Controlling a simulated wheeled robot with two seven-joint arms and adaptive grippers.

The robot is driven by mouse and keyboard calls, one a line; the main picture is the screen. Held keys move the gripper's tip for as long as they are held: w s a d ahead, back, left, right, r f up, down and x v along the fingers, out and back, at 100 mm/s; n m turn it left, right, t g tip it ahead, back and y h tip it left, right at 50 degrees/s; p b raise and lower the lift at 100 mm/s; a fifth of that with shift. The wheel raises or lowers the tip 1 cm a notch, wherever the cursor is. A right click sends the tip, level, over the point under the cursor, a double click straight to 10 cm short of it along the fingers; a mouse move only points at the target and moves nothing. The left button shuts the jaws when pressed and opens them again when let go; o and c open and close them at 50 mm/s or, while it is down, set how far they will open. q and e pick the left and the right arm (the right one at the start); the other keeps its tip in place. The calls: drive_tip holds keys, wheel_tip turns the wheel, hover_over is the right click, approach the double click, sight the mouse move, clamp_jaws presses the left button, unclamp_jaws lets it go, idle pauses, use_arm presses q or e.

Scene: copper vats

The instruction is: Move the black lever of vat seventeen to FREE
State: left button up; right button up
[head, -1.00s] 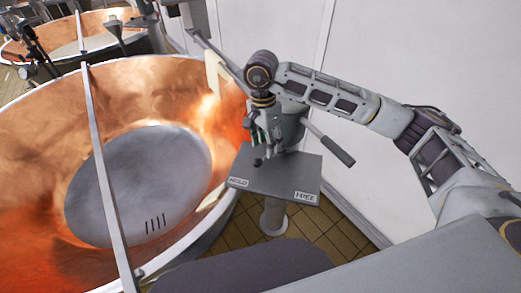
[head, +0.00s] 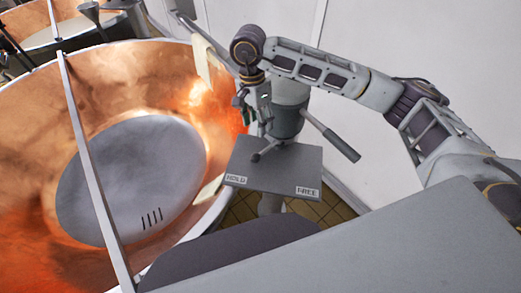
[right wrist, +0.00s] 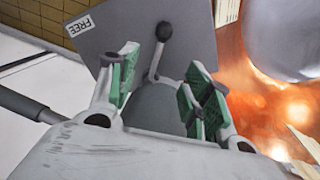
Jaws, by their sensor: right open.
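The black lever (head: 257,156) is a short rod with a dark ball knob, low on the grey column (head: 287,118) beside the copper vat. It lies over a grey plate (head: 270,172) marked HOLD at left and FREE at right. The knob is on the HOLD side. My right gripper (head: 253,108) is open and empty, above the knob and apart from it. In the right wrist view the lever (right wrist: 157,62) shows between the open fingers (right wrist: 160,68), beyond their tips, with FREE at upper left. My left gripper is out of view. No vat number is legible.
The copper vat (head: 35,150), with a bar across it, fills the left. A grey handle (head: 333,140) sticks out right of the column. A white wall (head: 420,50) stands behind. Another vat (head: 55,32) is at the far upper left.

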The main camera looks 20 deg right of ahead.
sight(265, 152)
drive_tip(key=f+p, duration=0.1)
drive_tip(key=f, duration=0.3)
drive_tip(key=s+f+p, duration=0.1)
drive_tip(key=f, duration=0.4)
drive_tip(key=f+p, duration=0.1)
drive_tip(key=f, duration=0.3)
drive_tip(key=shift+s+d+f, duration=0.15)
drive_tip(key=shift+d+f, duration=0.2)
drive_tip(key=shift+f, duration=0.05)
drive_tip(key=shift+c, duration=0.2)
clamp_jaws()
